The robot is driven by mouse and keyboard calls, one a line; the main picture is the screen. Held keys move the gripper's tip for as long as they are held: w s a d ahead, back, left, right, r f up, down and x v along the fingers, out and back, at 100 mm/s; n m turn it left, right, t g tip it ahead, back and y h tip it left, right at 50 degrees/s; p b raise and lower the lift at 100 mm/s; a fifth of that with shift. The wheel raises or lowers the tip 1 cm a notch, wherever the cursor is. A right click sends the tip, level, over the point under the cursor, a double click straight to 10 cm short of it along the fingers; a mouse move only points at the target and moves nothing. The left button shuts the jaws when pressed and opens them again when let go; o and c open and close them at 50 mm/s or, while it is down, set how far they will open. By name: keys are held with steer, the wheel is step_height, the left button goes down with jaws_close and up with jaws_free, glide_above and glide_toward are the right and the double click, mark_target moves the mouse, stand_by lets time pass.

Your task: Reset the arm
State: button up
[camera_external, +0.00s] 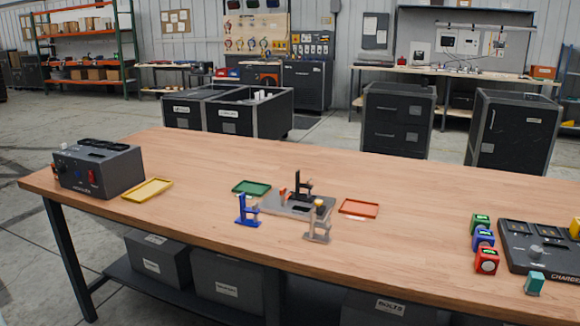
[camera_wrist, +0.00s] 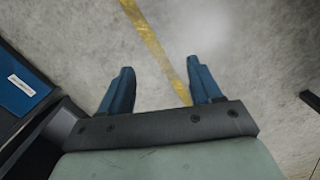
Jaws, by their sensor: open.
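My gripper (camera_wrist: 160,68) shows in the wrist view with its two blue fingers spread apart and nothing between them. Below it is bare grey concrete floor (camera_wrist: 235,50) with a worn yellow line (camera_wrist: 148,30). My arm and gripper do not show in the external view. The wooden workbench (camera_external: 400,200) in that view is seen without any part of my arm over it.
On the bench are a dark control box (camera_external: 98,170), yellow tray (camera_external: 147,189), green tray (camera_external: 252,188), red tray (camera_external: 358,208), grey fixture (camera_external: 290,203), blue stand (camera_external: 247,212) and charger (camera_external: 540,250). A dark unit with a blue panel (camera_wrist: 22,85) is left in the wrist view.

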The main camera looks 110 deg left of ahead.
steer(key=s+d+f+n+g, duration=0.1)
steer(key=s+d+f, duration=0.3)
steer(key=s+d, duration=0.3)
steer(key=s+d+f+n+g, duration=0.1)
steer(key=s+d+f+g, duration=0.15)
steer(key=s+d, duration=0.45)
steer(key=s+d+f+n+g, duration=0.1)
steer(key=s+d, duration=0.2)
steer(key=s, duration=0.8)
steer(key=s+d+f+n+g, duration=0.1)
steer(key=s+d, duration=0.2)
steer(key=s, duration=0.8)
steer(key=shift+s, duration=0.4)
